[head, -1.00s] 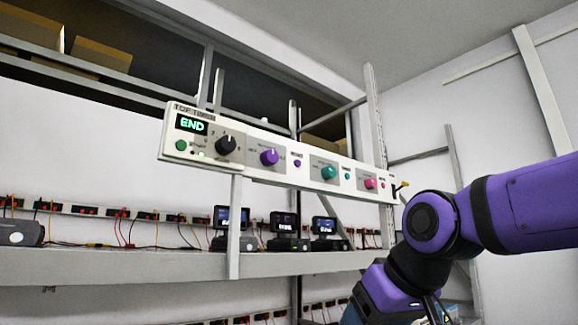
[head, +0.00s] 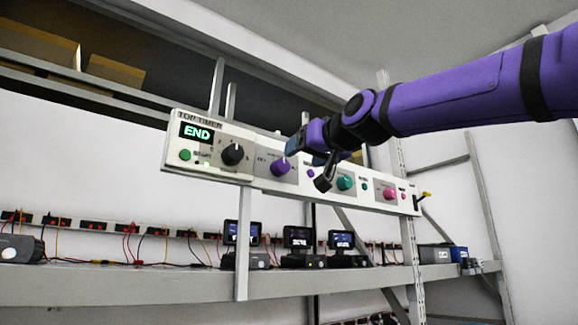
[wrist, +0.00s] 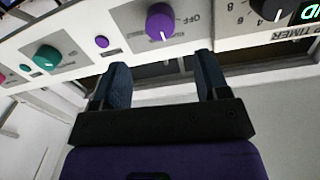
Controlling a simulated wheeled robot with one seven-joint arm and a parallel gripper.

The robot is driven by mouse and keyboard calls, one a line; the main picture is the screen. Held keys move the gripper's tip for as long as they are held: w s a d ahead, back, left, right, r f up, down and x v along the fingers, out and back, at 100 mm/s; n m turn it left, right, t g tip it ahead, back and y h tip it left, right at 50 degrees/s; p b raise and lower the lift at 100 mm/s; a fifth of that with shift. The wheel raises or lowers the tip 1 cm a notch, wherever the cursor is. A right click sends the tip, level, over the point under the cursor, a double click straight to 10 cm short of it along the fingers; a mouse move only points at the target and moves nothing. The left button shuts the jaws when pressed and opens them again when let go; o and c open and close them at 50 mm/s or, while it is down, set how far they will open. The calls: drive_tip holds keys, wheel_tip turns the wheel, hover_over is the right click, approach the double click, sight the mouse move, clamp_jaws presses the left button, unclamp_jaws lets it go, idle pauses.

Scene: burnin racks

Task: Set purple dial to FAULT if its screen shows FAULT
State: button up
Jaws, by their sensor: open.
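The purple dial (head: 281,167) is a round knob on the long white control panel (head: 209,174), right of the black timer knob. In the wrist view the purple dial (wrist: 160,22) shows upside down, its white pointer line toward the bottom edge, with "OFF" lettering beside it. My gripper (wrist: 158,75) is open and empty, its two blue-grey fingers apart below the dial and not touching it. In the head view my gripper (head: 306,158) is in front of the panel, just right of the dial. Which small screen belongs to the purple dial cannot be told, and the screens' text is too small to read.
The timer screen (head: 197,133) reads END. A teal knob (head: 345,183) and a pink knob (head: 390,194) sit further right on the panel. Several small screens, one being the left screen (head: 242,233), stand on the shelf (head: 120,279) below.

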sight(284, 165)
drive_tip(key=x, duration=0.8)
drive_tip(key=shift+w+a, duration=0.1)
drive_tip(key=shift+w, duration=0.1)
drive_tip(key=c, duration=0.9)
